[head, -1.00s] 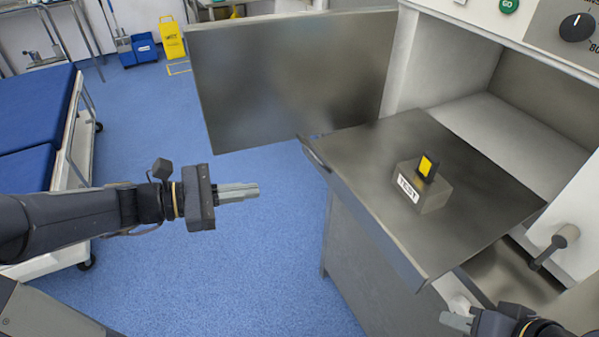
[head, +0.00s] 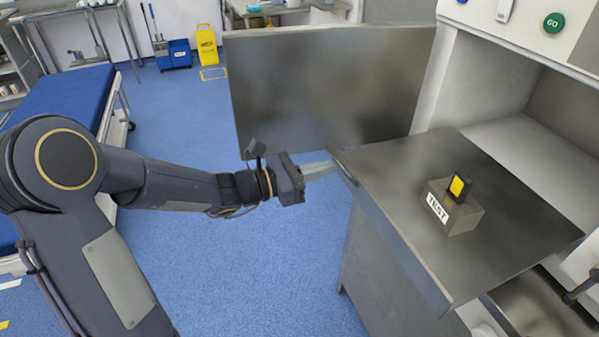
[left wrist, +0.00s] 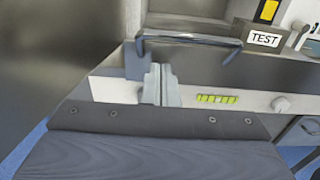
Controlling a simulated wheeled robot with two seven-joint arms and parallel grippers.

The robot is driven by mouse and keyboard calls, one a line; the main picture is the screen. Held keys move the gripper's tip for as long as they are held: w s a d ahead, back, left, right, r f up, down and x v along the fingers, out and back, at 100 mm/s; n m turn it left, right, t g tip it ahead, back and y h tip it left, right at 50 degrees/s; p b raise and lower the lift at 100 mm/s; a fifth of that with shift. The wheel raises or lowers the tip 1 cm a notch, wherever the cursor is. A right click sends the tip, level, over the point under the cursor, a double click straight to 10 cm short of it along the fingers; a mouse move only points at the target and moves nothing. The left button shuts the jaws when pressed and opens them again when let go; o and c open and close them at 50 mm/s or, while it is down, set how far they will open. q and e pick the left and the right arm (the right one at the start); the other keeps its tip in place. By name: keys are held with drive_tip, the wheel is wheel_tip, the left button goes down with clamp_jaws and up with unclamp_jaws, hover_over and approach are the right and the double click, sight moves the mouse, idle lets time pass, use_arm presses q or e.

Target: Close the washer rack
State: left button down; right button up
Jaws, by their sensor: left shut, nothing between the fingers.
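The washer rack (head: 400,165) is a flat metal shelf extended out of the washer, with a raised front edge facing left. A block marked TEST (head: 462,215) with a black and yellow piece on top sits on it; its label also shows in the left wrist view (left wrist: 264,38). My left gripper (head: 328,166) is shut and empty, its fingertips at the far end of the rack's front edge. In the left wrist view the fingertips (left wrist: 160,72) are just below a dark bar handle (left wrist: 190,40); I cannot tell whether they touch. My right gripper is not in view.
The washer's open door (head: 325,90) stands behind the rack, beyond my left gripper. The washer body (head: 500,100) is on the right. A blue bed (head: 65,95) stands at the left. Blue floor between bed and washer is clear.

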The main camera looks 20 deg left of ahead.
use_arm(q)
drive_tip(key=shift+w+d, duration=0.35)
drive_tip(key=shift+d, duration=0.05)
drive_tip(key=shift+d, duration=0.1)
